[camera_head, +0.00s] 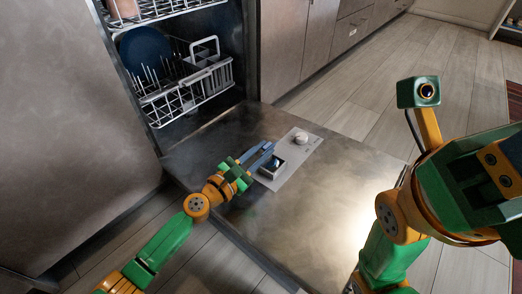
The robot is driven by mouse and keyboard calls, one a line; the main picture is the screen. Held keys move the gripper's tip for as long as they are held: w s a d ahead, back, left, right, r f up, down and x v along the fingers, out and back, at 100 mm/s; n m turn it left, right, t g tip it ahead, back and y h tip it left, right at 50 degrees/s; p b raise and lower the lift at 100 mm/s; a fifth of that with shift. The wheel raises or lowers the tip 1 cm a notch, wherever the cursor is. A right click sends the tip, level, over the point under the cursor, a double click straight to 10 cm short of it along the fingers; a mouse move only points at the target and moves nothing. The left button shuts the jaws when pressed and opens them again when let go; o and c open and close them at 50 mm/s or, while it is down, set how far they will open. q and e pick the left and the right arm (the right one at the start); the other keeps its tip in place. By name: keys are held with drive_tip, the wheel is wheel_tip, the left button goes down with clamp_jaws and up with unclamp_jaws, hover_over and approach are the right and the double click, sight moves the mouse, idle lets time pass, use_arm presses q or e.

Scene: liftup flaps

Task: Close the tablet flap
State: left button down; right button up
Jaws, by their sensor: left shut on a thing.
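The dishwasher door (340,190) lies folded down, and a light grey dispenser panel (302,150) is set into its inner face. The panel has a small open tablet compartment (273,167) with dark and bluish parts inside. My left gripper (263,157) is at the left side of this compartment, its blue-grey fingers shut on the raised tablet flap. The fingers largely hide the flap, so its exact angle cannot be told. My right arm is at the right, away from the panel; its fingers do not show.
A round pale knob (301,138) sits on the panel beyond the compartment. The lower dish rack (190,88) with a dark blue plate (145,50) is inside the dishwasher. Cabinets (310,35) stand behind. The wooden floor (400,75) is clear at the right.

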use_arm(q)
drive_tip(key=m, duration=0.2)
drive_tip(key=d+m, duration=0.1)
drive_tip(key=shift+s+f, duration=0.25)
drive_tip(key=shift+s, duration=0.15)
drive_tip(key=shift+s+d+f+m+b, duration=0.15)
drive_tip(key=shift+d+f+m+b, duration=0.1)
drive_tip(key=shift+m, duration=0.55)
drive_tip(key=shift+s+d+f+m+b, duration=0.15)
drive_tip(key=shift+d+m, duration=0.1)
drive_tip(key=shift+m, duration=0.55)
